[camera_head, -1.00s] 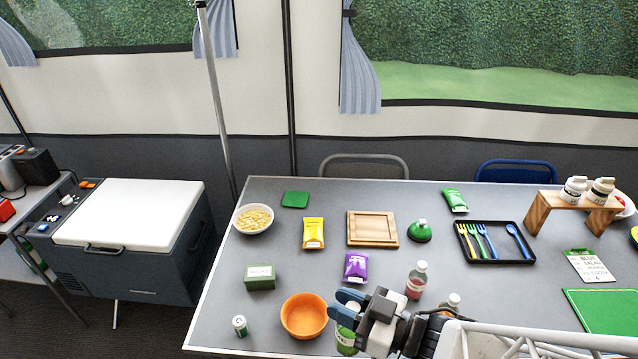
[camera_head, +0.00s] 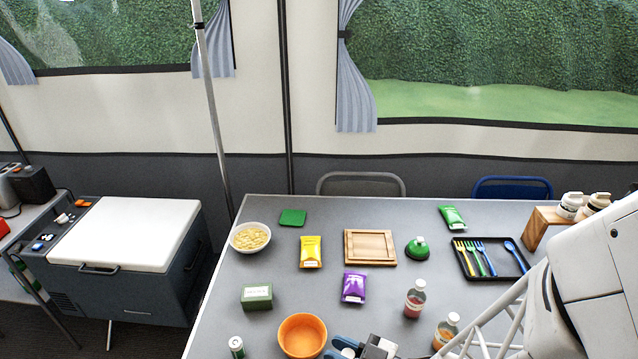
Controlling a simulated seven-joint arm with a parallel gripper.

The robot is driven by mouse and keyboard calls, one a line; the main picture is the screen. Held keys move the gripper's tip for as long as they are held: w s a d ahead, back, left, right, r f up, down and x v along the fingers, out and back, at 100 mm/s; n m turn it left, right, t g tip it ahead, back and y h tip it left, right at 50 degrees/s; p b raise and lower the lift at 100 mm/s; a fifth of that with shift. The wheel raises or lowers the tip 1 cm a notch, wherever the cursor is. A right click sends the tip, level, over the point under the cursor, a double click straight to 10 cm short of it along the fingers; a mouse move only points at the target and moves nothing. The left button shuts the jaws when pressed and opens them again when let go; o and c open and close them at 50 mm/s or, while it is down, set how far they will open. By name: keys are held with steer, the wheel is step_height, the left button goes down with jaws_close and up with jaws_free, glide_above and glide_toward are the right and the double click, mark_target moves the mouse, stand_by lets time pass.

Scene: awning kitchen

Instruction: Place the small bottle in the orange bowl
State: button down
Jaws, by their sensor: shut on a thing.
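The orange bowl (camera_head: 302,336) stands upright and looks empty near the table's front edge, at the bottom of the view. My gripper (camera_head: 346,347) is just right of it, partly cut off by the lower picture edge. It is shut on a small bottle (camera_head: 348,353), of which only the pale cap shows between the blue fingers. The bottle's body is out of view. A bottle with red contents (camera_head: 414,300) and a bottle with orange contents (camera_head: 446,331) stand to the right of the gripper.
A small green-and-white can (camera_head: 237,347) and a green box (camera_head: 257,296) stand left of the bowl. A purple packet (camera_head: 354,287) lies behind my gripper. A wooden board (camera_head: 370,247) and a cutlery tray (camera_head: 489,273) are farther back. My arm covers the table's right side.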

stand_by(0.4)
steer(key=w+a, duration=0.3)
steer(key=w, duration=0.4)
steer(key=w+a+f, duration=0.1)
steer(key=w+a, duration=0.3)
steer(key=w, duration=0.3)
steer(key=shift+w+f, duration=0.2)
steer(key=shift+f, duration=0.15)
steer(key=shift+f, duration=2.25)
steer(key=c, duration=1)
jaws_free()
steer(key=shift+o, duration=0.2)
steer(key=shift+r, duration=0.2)
